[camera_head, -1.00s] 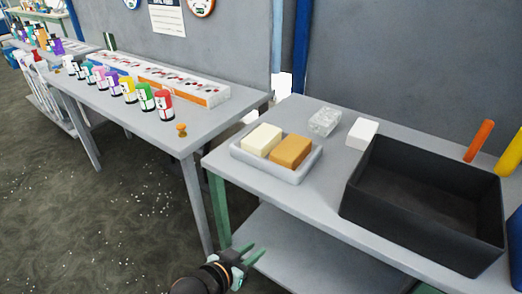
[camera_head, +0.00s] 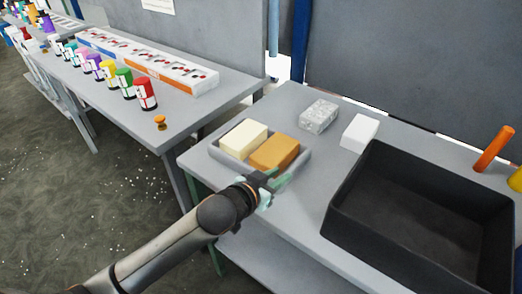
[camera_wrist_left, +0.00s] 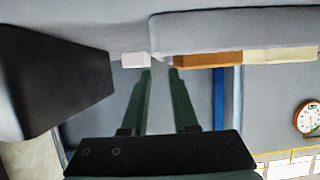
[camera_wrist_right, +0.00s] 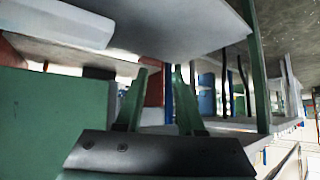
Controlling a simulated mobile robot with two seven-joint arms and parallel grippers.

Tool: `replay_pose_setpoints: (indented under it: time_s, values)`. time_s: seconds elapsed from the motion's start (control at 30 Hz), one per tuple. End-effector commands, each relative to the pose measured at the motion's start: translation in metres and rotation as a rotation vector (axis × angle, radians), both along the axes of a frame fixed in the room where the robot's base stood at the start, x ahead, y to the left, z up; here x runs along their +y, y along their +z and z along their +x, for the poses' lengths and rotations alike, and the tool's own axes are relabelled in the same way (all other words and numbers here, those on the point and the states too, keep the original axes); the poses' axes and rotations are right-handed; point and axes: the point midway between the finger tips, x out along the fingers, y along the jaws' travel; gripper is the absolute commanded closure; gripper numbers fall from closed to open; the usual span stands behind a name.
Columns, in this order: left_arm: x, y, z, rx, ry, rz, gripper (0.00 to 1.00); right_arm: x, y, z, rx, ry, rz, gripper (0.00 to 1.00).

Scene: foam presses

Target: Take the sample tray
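The sample tray (camera_head: 208,153) is a shallow grey tray on the near table. It holds a cream block (camera_head: 243,138) and an orange-brown block (camera_head: 275,151). My left gripper (camera_head: 277,182) is by the tray's front right corner; I cannot tell if it touches. In the left wrist view the tray (camera_wrist_left: 235,27) spans the upper right, and the fingers (camera_wrist_left: 161,72) stand apart with nothing between them. My right gripper is outside the head view. In the right wrist view its fingers (camera_wrist_right: 160,70) are apart and empty, beside a grey slab and a green panel.
A large black bin (camera_head: 345,205) stands right of the tray. A clear textured block (camera_head: 319,115) and a white block (camera_head: 359,132) lie behind. An orange stick (camera_head: 494,149) stands at the right. Another table (camera_head: 195,112) with several coloured bottles is at the left.

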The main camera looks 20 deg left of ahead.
Motion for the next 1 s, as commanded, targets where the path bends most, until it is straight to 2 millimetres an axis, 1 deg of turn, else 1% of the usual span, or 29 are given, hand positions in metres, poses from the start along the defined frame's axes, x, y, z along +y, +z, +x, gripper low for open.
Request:
replay_pose_setpoints:
  time_s: [0.03, 0.2, 0.47, 0.7, 0.8, 1.0]
  values:
    - [-0.003, -0.003, 0.008, -0.001, 0.001, -0.001, 0.72, 0.0, -0.001, -0.001, 0.003, 0.001, 0.0, 0.62]
    - [-0.009, -0.011, 0.027, -0.001, 0.0, 0.0, 0.72, 0.0, -0.001, -0.001, 0.003, 0.001, 0.0, 0.62]
    - [-0.014, -0.017, 0.039, -0.001, 0.0, 0.001, 0.72, 0.0, -0.001, 0.0, 0.001, 0.001, 0.0, 0.62]
    - [-0.024, -0.029, 0.068, 0.0, 0.0, 0.001, 0.72, 0.0, -0.002, 0.001, -0.001, 0.001, 0.0, 0.62]
    - [-0.026, -0.034, 0.077, 0.0, 0.0, 0.0, 0.72, 0.0, -0.002, 0.001, -0.002, 0.001, 0.0, 0.62]
    - [-0.029, -0.037, 0.084, 0.0, -0.001, 0.0, 0.72, 0.0, -0.003, 0.001, -0.002, 0.001, 0.0, 0.62]
